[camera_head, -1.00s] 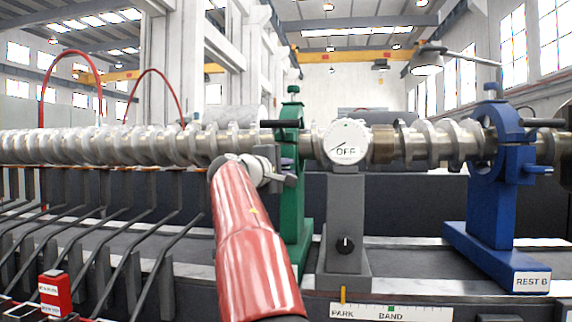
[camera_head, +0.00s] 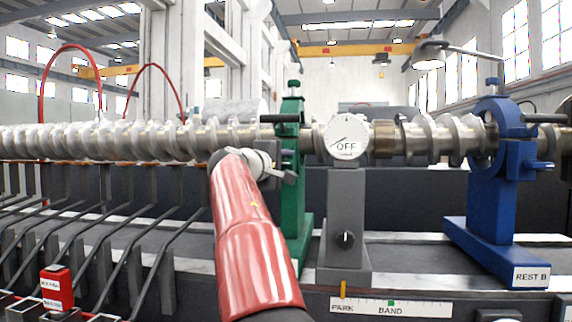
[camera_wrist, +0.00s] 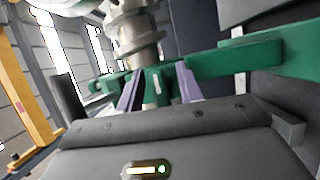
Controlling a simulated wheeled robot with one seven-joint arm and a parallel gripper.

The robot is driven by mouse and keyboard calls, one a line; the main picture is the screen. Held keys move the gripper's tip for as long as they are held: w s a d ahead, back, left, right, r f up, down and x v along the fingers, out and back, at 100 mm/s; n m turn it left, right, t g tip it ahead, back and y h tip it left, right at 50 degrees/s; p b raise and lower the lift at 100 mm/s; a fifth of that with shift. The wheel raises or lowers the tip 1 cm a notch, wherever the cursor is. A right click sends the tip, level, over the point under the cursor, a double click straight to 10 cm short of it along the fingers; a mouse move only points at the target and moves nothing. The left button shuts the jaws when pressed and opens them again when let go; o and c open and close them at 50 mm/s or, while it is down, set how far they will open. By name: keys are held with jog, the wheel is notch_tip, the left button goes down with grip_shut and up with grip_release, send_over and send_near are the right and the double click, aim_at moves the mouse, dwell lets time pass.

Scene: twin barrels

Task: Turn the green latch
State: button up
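The green rest (camera_head: 292,205) stands upright around the shaft in the middle of the head view, with a black handle (camera_head: 281,118) near its top. The green latch (camera_wrist: 156,88) seems to be the small green piece between my fingers in the wrist view. In the head view it is hidden behind my gripper. My gripper (camera_head: 287,176) is at the left side of the green rest, below the shaft. In the wrist view my gripper (camera_wrist: 160,84) has its two fingers apart, one on each side of the green piece. I cannot tell whether they touch it.
The blue rest (camera_head: 492,190) is farther right. The long shaft (camera_head: 110,140) runs across. Dark bent rods (camera_head: 150,255) and a red box (camera_head: 57,288) are at the left.

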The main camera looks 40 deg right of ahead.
jog(key=b+v, duration=0.2)
jog(key=v, duration=0.6)
dwell(0.5)
jog(key=s+a+f+m+y, duration=0.1)
jog(key=s+a+f+y, duration=0.4)
jog(key=f, duration=0.9)
jog(key=s+a+f+m+y, duration=0.1)
jog(key=s+a+f+y, duration=0.5)
jog(key=s+a+f, duration=0.5)
jog(key=s+a+f+m+y, duration=0.1)
jog(key=s+a+f+y, duration=0.5)
jog(key=f, duration=1.1)
jog(key=s+a, duration=0.3)
jog(key=a, duration=0.2)
jog(key=shift+a, duration=0.3)
jog(key=shift+d, duration=0.1)
